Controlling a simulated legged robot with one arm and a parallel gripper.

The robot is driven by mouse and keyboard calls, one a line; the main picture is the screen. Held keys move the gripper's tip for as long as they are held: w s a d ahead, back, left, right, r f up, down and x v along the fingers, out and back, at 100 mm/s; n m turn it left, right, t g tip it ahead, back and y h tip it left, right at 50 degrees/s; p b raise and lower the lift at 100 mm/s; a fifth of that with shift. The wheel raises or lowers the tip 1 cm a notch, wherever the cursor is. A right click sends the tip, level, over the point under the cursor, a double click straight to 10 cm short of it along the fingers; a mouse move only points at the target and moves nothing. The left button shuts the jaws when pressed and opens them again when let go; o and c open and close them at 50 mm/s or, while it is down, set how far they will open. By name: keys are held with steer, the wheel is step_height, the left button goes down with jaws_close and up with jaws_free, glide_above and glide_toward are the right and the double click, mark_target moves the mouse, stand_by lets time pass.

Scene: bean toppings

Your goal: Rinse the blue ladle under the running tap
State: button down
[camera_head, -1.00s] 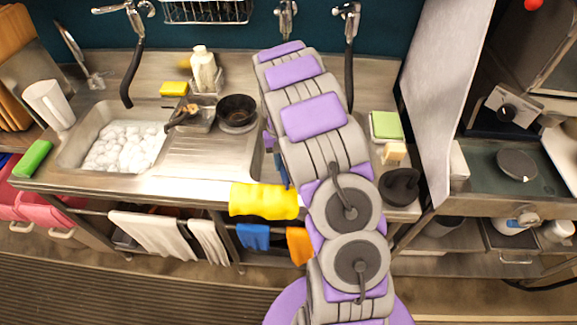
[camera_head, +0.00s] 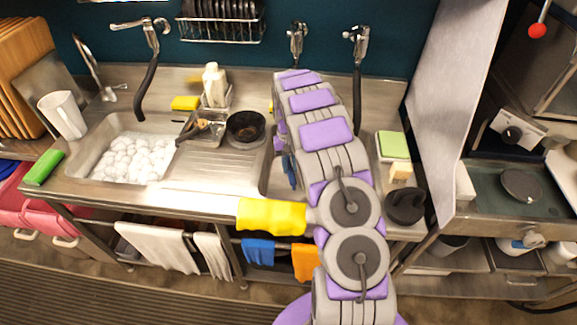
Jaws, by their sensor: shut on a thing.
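My arm reaches over the right-hand sink basin (camera_head: 272,184) and hides most of it. My gripper (camera_head: 280,147) shows only as a small part at the left edge of my arm, pointing down into this basin. It is shut on a blue thing, seen as a small blue piece (camera_head: 289,170) just below it, which looks like part of the blue ladle. The rest of the ladle is hidden by my arm. A wall tap (camera_head: 297,38) stands just behind the far end of my arm. I cannot see running water.
The left basin (camera_head: 87,160) holds white foam. A black bowl (camera_head: 246,126), a bottle (camera_head: 214,85) and a yellow sponge (camera_head: 185,103) stand near the drainboard. A yellow cloth (camera_head: 270,217) hangs at the front edge. A grey panel (camera_head: 445,100) stands at the right.

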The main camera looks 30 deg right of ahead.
steer(key=shift+s+d, duration=0.2)
steer(key=shift+d, duration=0.2)
steer(key=shift+w+a+p, duration=0.15)
steer(key=shift+w+p, duration=0.05)
steer(key=shift+p, duration=0.25)
steer(key=shift+s+d+p, duration=0.15)
steer(key=shift+d+p, duration=0.2)
steer(key=shift+d, duration=0.1)
stand_by(1.1)
steer(key=shift+d+f, duration=0.1)
steer(key=shift+d, duration=0.1)
